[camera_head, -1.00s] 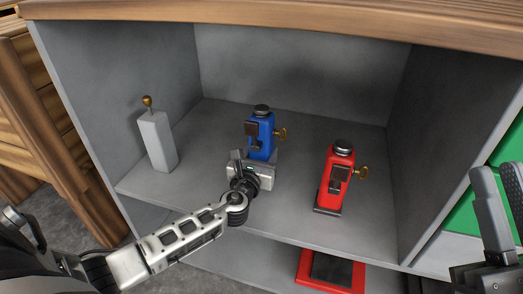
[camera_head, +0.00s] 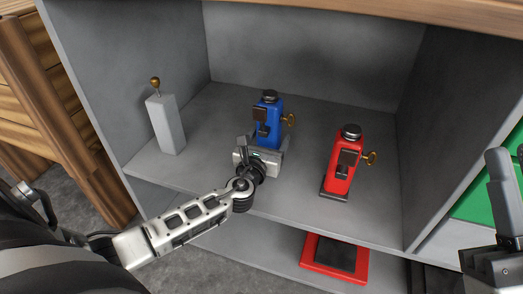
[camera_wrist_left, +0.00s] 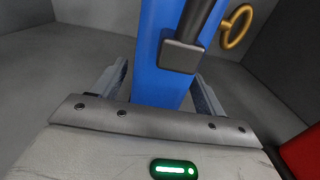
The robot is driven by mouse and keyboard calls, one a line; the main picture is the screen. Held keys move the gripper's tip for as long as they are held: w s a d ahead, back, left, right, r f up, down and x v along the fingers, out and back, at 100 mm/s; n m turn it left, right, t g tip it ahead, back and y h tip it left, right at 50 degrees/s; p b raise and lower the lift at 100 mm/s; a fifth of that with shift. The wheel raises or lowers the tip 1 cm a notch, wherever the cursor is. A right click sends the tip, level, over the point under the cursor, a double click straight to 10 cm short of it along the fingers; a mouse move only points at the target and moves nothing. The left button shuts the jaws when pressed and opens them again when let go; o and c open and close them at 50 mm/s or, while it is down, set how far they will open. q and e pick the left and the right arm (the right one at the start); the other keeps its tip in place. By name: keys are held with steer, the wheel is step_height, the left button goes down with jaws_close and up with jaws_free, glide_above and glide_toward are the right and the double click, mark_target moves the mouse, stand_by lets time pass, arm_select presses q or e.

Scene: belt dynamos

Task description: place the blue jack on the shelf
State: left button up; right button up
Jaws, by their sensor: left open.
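The blue jack (camera_head: 269,122) stands upright on the grey shelf board (camera_head: 215,125), with a black cap and a brass key on its right. My left gripper (camera_head: 261,158) is low at the jack's near side. In the left wrist view, the blue jack (camera_wrist_left: 165,60) rises between the two fingers of my left gripper (camera_wrist_left: 152,88), which is open with one finger on each side. The fingertips are partly hidden, and I cannot tell whether they touch the jack. My right gripper (camera_head: 505,180) is at the right edge, partly cut off.
A red jack (camera_head: 345,160) stands right of the blue one on the same board. A grey block with a brass knob (camera_head: 168,125) stands at the left. A red and black pad (camera_head: 334,258) lies on the level below. Grey side walls and a wooden top (camera_head: 400,20) enclose the shelf.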

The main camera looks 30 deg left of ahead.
arm_select(q)
steer(key=p+v, duration=0.2)
steer(key=v, duration=0.8)
steer(key=shift+a, duration=0.1)
steer(key=shift+s, duration=0.65)
arm_select(e)
steer(key=shift+w+d+f+m+g+h, duration=0.15)
steer(key=shift+w+f+m+h, duration=0.1)
steer(key=shift+f+m+h, duration=0.7)
steer(key=shift+w+a+f+m+g+h, duration=0.1)
steer(key=shift+w+f+m+g+h, duration=0.1)
steer(key=shift+f+m+h, duration=0.7)
steer(key=shift+w+d+f+m+g+h, duration=0.2)
steer(key=shift+f+m+h, duration=0.35)
steer(key=shift+m, duration=0.7)
steer(key=shift+a, duration=0.15)
